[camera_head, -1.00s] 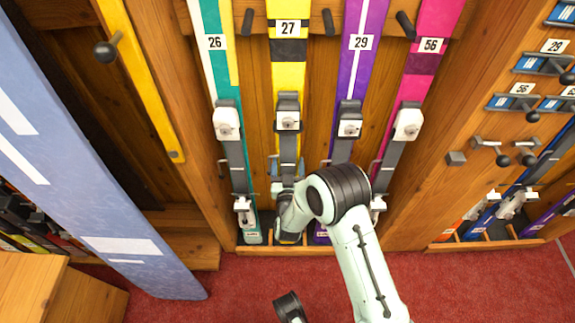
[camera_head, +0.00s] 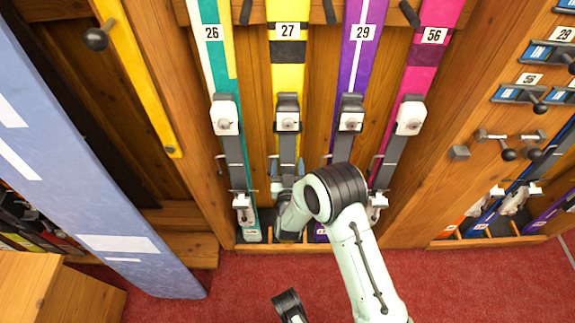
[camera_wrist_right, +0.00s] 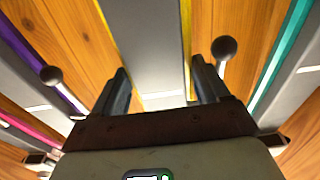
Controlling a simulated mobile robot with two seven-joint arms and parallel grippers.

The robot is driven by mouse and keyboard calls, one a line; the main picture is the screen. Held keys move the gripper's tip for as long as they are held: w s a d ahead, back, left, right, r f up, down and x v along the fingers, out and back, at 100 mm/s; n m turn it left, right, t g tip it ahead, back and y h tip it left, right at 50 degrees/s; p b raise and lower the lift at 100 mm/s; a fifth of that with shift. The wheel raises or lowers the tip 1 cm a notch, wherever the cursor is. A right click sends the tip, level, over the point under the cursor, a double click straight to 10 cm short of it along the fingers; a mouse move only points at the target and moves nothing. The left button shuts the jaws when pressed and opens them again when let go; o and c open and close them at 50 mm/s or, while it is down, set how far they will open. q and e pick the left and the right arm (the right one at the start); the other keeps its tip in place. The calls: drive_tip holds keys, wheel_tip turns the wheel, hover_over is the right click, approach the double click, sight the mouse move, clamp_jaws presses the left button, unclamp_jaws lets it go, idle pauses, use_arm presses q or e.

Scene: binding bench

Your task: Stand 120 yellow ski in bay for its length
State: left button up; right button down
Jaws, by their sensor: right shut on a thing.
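The yellow ski (camera_head: 287,77) with dark bands and a number 27 label stands upright in the rack, between a teal-white ski and a purple ski. Its grey binding (camera_head: 288,120) faces me. My right gripper (camera_head: 287,168) is low on this ski, below the binding's white part, and is shut on it. In the right wrist view the two fingers (camera_wrist_right: 164,85) flank the ski's grey binding plate (camera_wrist_right: 148,45), with yellow edges beside it. The gripper and forearm hide the ski's lower end. I cannot read a 120 marking.
The teal-white ski (camera_head: 207,60) labelled 26, purple ski (camera_head: 357,60) labelled 29 and pink ski (camera_head: 428,65) labelled 56 stand close by. A wide blue board (camera_head: 85,150) leans at left, before a dark bay. Knobbed pegs (camera_head: 97,39) stick out. Red carpet (camera_head: 230,290) lies in front.

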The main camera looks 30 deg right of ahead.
drive_tip(key=shift+r, duration=0.15)
unclamp_jaws()
drive_tip(key=shift+f, duration=0.25)
drive_tip(key=shift+r, duration=0.1)
drive_tip(key=p+v, duration=0.3)
drive_tip(key=v, duration=1)
drive_tip(key=shift+p, duration=0.4)
idle(1.3)
drive_tip(key=shift+p+v, duration=0.3)
drive_tip(key=shift+v, duration=1.95)
